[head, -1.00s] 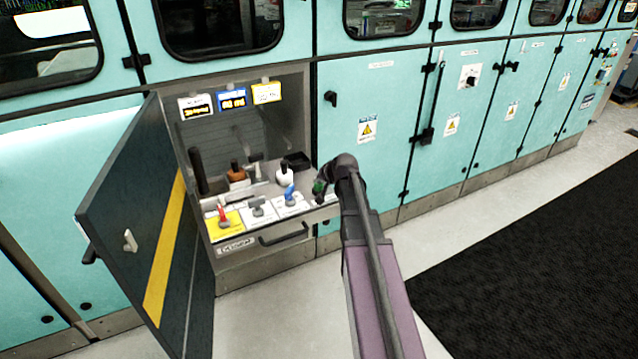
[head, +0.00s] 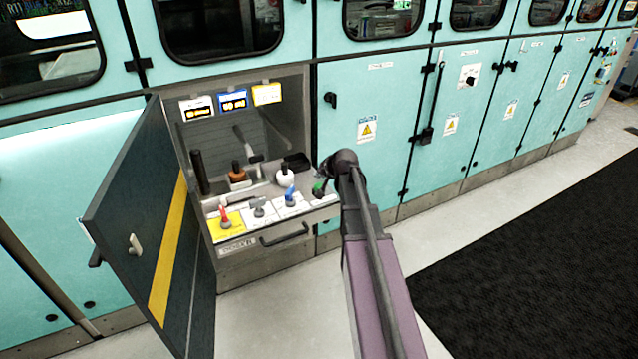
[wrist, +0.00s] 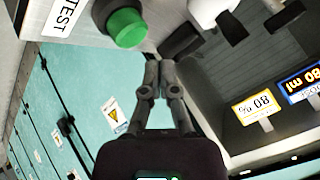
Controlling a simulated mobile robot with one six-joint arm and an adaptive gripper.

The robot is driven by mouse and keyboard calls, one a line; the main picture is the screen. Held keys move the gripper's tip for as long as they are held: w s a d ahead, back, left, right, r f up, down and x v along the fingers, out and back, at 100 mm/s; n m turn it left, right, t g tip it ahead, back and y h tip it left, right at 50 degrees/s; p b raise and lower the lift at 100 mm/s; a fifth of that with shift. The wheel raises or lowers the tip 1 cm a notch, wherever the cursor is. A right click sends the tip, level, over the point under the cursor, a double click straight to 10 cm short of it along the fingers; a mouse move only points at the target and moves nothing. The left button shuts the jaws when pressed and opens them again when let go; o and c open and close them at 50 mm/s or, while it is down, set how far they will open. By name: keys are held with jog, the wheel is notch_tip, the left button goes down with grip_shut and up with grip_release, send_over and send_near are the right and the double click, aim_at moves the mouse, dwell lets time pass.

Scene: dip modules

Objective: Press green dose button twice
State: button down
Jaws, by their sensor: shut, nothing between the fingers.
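The green dose button (wrist: 126,27) is a round cap on a light panel at the top of the wrist view.
A dark open door (head: 150,230) stands left of the recess. A brown bottle (head: 237,174) and a white bottle (head: 284,176) stand behind. A TEST label (wrist: 66,14) sits beside the button.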

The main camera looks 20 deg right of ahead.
aim_at(319, 186)
jog(key=shift+r+p, duration=1.6)
jog(key=shift+r, duration=0.25)
jog(key=s+a+f+n+g, duration=0.2)
jog(key=s+a+g, duration=0.1)
jog(key=s+a, duration=0.55)
jog(key=s+a+f+n+g+h, duration=0.1)
jog(key=s+a+f+n+g, duration=0.15)
jog(key=s+a, duration=0.55)
jog(key=s+a+f+n+g, duration=0.1)
jog(key=s+a+n+g, duration=0.25)
jog(key=s+a, duration=0.4)
notch_tip(319, 186, up, 15)
jog(key=s+d+p, duration=0.1)
jog(key=p, duration=1.4)
jog(key=shift+s+d+f+m, duration=0.15)
jog(key=shift+s+m, duration=0.05)
jog(key=shift+m, duration=0.1)
